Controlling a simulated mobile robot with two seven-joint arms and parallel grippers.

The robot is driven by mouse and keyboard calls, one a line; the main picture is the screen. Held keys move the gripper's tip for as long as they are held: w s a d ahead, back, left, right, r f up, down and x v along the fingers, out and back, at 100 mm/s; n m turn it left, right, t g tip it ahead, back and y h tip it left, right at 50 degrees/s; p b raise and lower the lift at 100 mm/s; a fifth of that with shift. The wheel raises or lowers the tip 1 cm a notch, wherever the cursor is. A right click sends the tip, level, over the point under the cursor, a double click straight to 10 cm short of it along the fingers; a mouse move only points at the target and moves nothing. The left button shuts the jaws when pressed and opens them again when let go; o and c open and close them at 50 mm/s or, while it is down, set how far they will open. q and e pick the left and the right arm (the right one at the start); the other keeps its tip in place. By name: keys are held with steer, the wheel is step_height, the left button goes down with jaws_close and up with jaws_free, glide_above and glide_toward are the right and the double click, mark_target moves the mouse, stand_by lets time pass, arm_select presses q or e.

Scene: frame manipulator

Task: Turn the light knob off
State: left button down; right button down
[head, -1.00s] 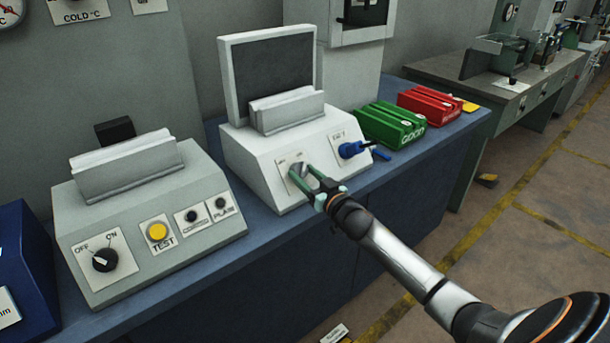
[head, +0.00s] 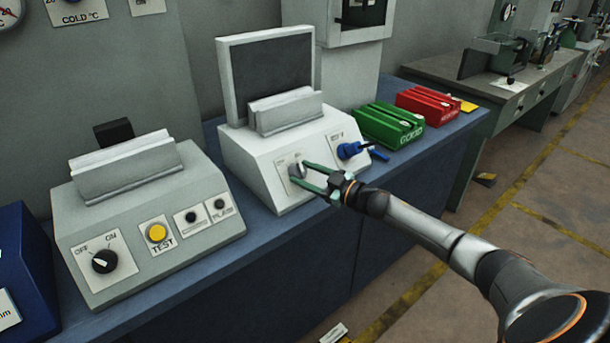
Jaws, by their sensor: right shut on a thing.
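A small grey knob (head: 297,170) sits on a pale plate on the sloped front of the white device (head: 245,165), which has a dark upright panel. My right gripper (head: 297,172) reaches in from the right, with its two green fingers on either side of this knob, shut on it. The fingers partly hide the knob and its plate, and the labels there are too small to read. Another knob (head: 104,261), black and labelled OFF and ON, is on the grey box (head: 150,215) at the left. My left gripper is out of view.
Green (head: 389,127) and red (head: 428,104) blocks stand farther right on the blue bench (head: 275,243). The grey box carries a yellow TEST button (head: 156,233). Open floor lies in front.

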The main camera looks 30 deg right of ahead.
steer(key=n, duration=0.2)
steer(key=n+g+y, duration=0.1)
steer(key=n, duration=0.1)
steer(key=n+g+y+b, duration=0.1)
steer(key=shift+w+d+r+n, duration=0.1)
steer(key=shift+w+d+n, duration=0.05)
steer(key=shift+d+n, duration=0.2)
steer(key=shift+r+n+g+y+b, duration=0.15)
steer(key=shift+n+g+y, duration=0.2)
steer(key=shift+n+g, duration=0.4)
steer(key=shift+f+n+g+y+b, duration=0.15)
steer(key=shift+n+g+y, duration=0.25)
steer(key=shift+n, duration=0.6)
steer(key=shift+r+g, duration=0.15)
steer(key=shift+g, duration=0.1)
steer(key=shift+c, duration=1.2)
jaws_free()
